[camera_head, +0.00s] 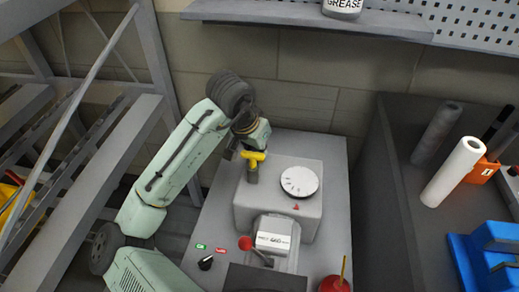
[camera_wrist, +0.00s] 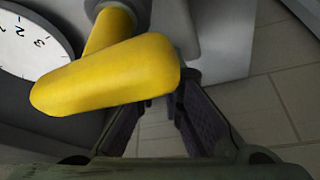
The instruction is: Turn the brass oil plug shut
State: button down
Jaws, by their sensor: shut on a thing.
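In the wrist view the yellow crossbar (camera_wrist: 105,75) fills the upper left. The two dark fingers of my gripper (camera_wrist: 165,92) point up to its right end, one on each side. They are shut on it. The fingertips are partly hidden behind the bar.
The white dial (camera_head: 300,181) sits close to the right of the handle. A red-knobbed lever (camera_head: 246,243) and an oil can (camera_head: 335,284) are nearer the front. A dark bench (camera_head: 400,205) stands right, and a shelf (camera_head: 310,18) hangs above.

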jog(key=m+h, duration=0.1)
jog(key=m, duration=0.2)
jog(key=shift+w+m+g, duration=0.1)
jog(key=shift+m+g, duration=0.3)
jog(key=m+g+h, duration=0.1)
jog(key=m, duration=0.2)
jog(key=shift+w+a+r+m, duration=0.1)
jog(key=shift+m, duration=0.2)
jog(key=m+g+p, duration=0.1)
jog(key=m, duration=0.2)
jog(key=shift+g, duration=0.3)
jog(key=shift+w+m+g+p, duration=0.1)
jog(key=shift+m+g+p, duration=0.4)
jog(key=shift+m, duration=0.9)
jog(key=c, duration=1.7)
grip_release()
